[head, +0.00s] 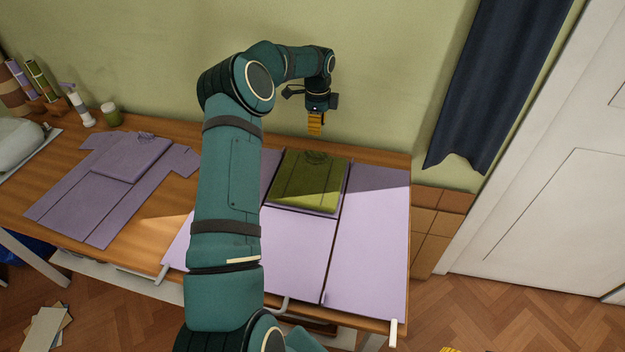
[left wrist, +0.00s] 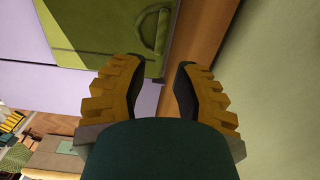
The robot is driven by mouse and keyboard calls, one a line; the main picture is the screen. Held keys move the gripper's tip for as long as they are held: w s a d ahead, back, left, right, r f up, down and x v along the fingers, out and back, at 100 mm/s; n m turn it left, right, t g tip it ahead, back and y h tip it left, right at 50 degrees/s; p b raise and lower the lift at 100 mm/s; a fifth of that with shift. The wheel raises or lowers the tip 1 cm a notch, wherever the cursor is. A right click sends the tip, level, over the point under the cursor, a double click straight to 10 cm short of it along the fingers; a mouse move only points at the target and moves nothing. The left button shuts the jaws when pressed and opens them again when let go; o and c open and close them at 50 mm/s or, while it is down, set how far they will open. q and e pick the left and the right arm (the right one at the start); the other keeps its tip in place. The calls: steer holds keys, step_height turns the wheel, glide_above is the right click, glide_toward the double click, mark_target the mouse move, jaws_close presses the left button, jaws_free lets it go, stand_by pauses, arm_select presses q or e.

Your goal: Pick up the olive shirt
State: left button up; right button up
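The olive shirt (head: 310,180) lies folded flat in a rectangle on a lavender folding board (head: 372,250), its collar toward the wall. In the left wrist view the shirt (left wrist: 95,25) fills the upper left, with its collar end near my fingers. My left gripper (head: 316,126) points down over the back of the table, close to the shirt's collar end. In the left wrist view its two yellow fingers (left wrist: 158,68) stand apart with nothing between them. Only a sliver of yellow, probably my right gripper (head: 450,350), shows at the bottom edge; its fingers cannot be made out.
A purple shirt (head: 75,205) lies spread on the wooden table (head: 185,145) to the left, with a folded piece on it. A spray bottle (head: 80,108) and green jar (head: 111,114) stand farther back. The wall is close behind the table. A dark curtain (head: 500,80) hangs at right.

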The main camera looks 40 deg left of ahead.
arm_select(q)
glide_above(316, 152)
step_height(316, 152, down, 5)
steer(key=shift+r+b, duration=0.15)
steer(key=shift+b, duration=0.15)
steer(key=shift+w+f+b, duration=0.2)
steer(key=shift+f+b, duration=0.3)
steer(key=shift+f, duration=2.65)
steer(key=shift+c, duration=0.3)
jaws_close()
